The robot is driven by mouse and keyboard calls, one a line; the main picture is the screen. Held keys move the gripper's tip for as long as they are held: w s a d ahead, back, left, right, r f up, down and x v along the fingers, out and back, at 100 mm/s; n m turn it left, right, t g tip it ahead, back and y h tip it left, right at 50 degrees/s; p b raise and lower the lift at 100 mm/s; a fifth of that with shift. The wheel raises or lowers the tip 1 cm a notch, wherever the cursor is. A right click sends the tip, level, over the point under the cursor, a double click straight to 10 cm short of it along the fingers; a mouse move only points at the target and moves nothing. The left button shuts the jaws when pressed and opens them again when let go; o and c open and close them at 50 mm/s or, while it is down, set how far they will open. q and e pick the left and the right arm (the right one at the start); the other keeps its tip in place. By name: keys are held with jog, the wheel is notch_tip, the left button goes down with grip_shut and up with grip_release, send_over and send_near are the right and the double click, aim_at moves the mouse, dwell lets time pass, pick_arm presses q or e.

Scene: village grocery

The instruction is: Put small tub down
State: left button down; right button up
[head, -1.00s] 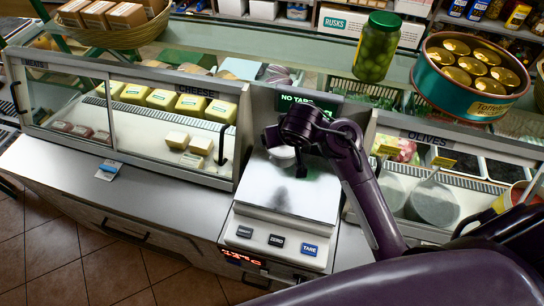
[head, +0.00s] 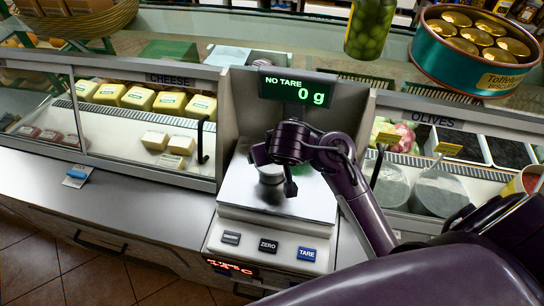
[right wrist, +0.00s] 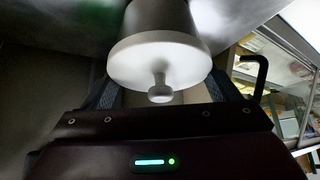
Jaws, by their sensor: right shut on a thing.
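My right gripper (head: 278,168) is over the metal pan (head: 311,203) of the scale, shut on the small tub (head: 268,174). The tub is mostly hidden by the gripper in the head view. In the right wrist view the tub (right wrist: 160,58) is pale, with a round lid and a small knob, between the two dark fingers. I cannot tell whether its base touches the pan. The scale display (head: 297,90) reads "NO TARE" and 0 g. My left gripper is not in view.
The scale's front has several buttons, one a blue TARE button (head: 307,254). The cheese case (head: 150,120) stands to the left and the olives case (head: 440,130) to the right. A green jar (head: 369,30) and a toffee tin (head: 466,65) are on top. The left counter is mostly clear.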

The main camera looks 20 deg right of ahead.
jog(key=shift+w+d+f, duration=0.15)
jog(key=shift+w+f, duration=0.05)
jog(key=shift+w, duration=0.05)
jog(key=shift+s+a, duration=0.2)
jog(key=shift+f, duration=0.1)
jog(key=o, duration=0.8)
jog(key=shift+o, duration=0.7)
jog(key=shift+d, duration=0.1)
jog(key=shift+s+r+p, duration=0.15)
jog(key=shift+r+p, duration=0.2)
jog(key=shift+r, duration=0.2)
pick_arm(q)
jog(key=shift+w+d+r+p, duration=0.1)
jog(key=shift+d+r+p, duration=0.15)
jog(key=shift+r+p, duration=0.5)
pick_arm(e)
jog(key=v, duration=1.1)
jog(key=shift+s, duration=0.1)
